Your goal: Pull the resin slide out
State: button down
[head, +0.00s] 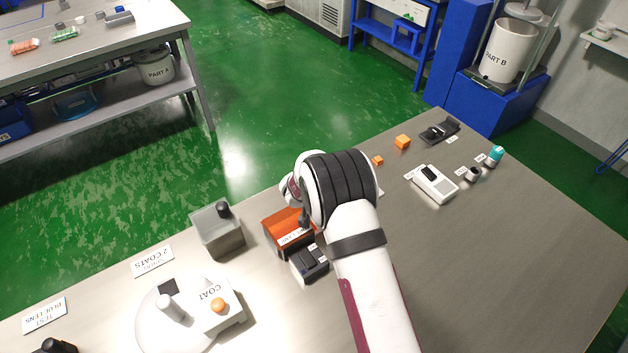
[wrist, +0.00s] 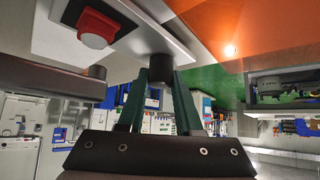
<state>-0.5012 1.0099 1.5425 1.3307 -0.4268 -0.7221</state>
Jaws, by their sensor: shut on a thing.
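In the wrist view my gripper (wrist: 158,78) has its two dark green fingers closed on a small black knob (wrist: 157,66), one finger on each side. The knob meets a pale grey plate (wrist: 155,42), which looks like the resin slide; I cannot tell how far it is out. A red block (wrist: 95,27) sits on a pale plate to the left, and an orange surface (wrist: 225,28) fills the upper right. In the head view an orange box (head: 281,226) with a white label stands left of my wrist.
A dark box (head: 310,264) stands close in front of the orange box. Orange cubes (head: 402,142) and a white device (head: 434,184) lie right. The table's right front is clear.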

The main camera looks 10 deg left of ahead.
dwell(0.6)
jog(key=w+d, duration=0.3)
jog(key=c, duration=0.6)
grip_release()
jog(key=v, duration=1.5)
jog(key=shift+s+r, duration=0.3)
